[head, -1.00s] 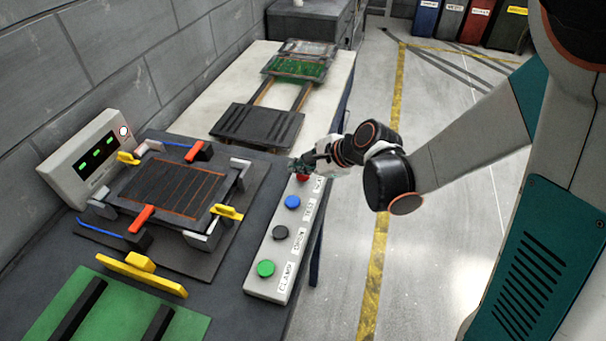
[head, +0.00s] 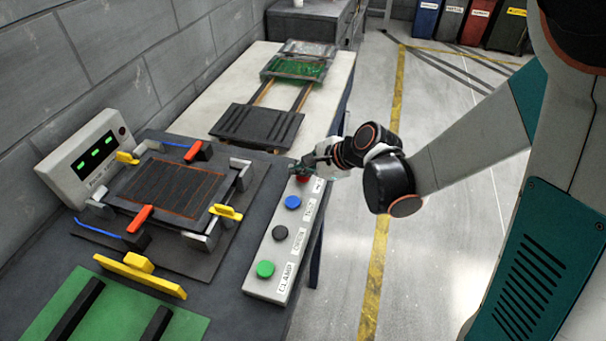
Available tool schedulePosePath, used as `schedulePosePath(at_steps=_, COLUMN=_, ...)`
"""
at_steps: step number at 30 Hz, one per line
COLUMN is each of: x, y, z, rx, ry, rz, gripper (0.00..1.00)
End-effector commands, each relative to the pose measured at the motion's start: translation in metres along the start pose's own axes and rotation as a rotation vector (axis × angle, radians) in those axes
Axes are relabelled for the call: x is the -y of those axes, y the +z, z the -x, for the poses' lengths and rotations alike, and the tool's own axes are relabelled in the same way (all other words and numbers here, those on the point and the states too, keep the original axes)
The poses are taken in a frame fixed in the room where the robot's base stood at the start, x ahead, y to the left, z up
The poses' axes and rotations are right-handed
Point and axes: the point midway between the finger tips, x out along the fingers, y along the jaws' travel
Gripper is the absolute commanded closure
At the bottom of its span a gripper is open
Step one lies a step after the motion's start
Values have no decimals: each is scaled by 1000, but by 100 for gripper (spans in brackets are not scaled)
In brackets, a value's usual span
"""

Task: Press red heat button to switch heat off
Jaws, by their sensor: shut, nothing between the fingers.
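The red button (head: 303,179) is at the far end of a white button panel (head: 266,284). My gripper (head: 297,168) is shut and empty. Its fingertips are right at the red button and cover part of it; I cannot tell whether they touch it. The label beside the red button is partly hidden. A white display box (head: 82,160) at the left shows green digits. The small round lamp (head: 122,130) on its upper right corner is dark.
Blue (head: 293,202), black (head: 280,233) and green (head: 265,269) buttons line the same panel, nearer. A clamping fixture (head: 165,190) with coloured levers stands to the left. A dark ribbed plate (head: 257,126) and a green board (head: 298,68) lie beyond.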

Motion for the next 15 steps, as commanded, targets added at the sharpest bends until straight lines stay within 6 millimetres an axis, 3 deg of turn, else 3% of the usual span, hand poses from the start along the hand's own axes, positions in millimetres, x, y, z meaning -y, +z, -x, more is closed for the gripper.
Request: schedulePosePath(at_steps=15, x=9, y=9, z=12, rx=0, ry=0, rz=0, gripper=100)
